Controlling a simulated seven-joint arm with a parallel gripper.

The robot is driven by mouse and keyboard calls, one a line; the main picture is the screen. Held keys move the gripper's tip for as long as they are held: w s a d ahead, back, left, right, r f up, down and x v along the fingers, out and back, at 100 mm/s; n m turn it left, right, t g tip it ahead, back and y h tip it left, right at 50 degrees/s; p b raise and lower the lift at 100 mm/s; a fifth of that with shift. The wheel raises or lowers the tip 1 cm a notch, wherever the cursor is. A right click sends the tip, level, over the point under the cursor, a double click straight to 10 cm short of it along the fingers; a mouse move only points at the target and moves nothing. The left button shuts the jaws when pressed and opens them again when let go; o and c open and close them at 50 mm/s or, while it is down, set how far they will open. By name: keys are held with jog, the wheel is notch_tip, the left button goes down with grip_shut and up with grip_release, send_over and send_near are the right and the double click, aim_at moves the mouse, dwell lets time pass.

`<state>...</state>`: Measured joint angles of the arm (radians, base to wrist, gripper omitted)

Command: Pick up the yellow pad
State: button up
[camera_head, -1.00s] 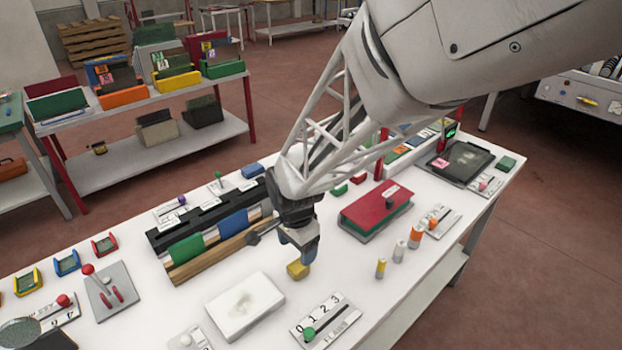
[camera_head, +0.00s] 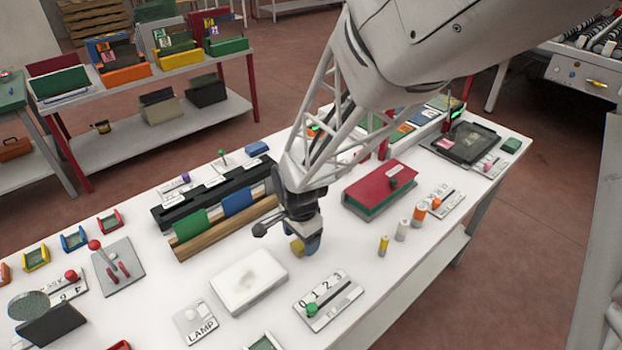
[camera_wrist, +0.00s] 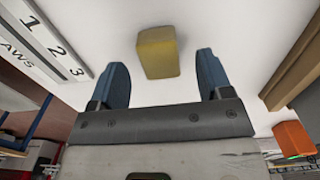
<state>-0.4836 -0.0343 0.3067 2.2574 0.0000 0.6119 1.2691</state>
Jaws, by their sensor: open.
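The yellow pad (camera_head: 296,247) is a small block on the white table, just right of the white slab. In the head view my gripper (camera_head: 306,246) is over it and hides part of it. In the wrist view the yellow pad (camera_wrist: 158,52) lies between the lines of my two blue fingers (camera_wrist: 158,75), a little beyond their tips. White table shows on both sides of it. My gripper is open, with nothing between the fingers touching the pad that I can see.
A white slab (camera_head: 247,281) lies left of the pad. A numbered slider plate (camera_head: 328,299) is in front. A wooden-edged rack (camera_head: 225,229) with green and blue pieces stands behind left. A red book-like box (camera_head: 379,186) and several small cylinders (camera_head: 403,230) are to the right.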

jog(key=shift+f, duration=1.25)
jog(key=shift+c, duration=0.4)
jog(key=c, duration=1)
jog(key=shift+r, duration=0.15)
jog(key=shift+r, duration=4.85)
jog(key=o, duration=0.3)
jog(key=shift+c, duration=0.7)
jog(key=s+a+r+n, duration=0.1)
jog(key=s+a+n, duration=0.7)
jog(key=a+n, duration=0.1)
jog(key=shift+s+a, duration=0.35)
jog(key=shift+a, duration=0.05)
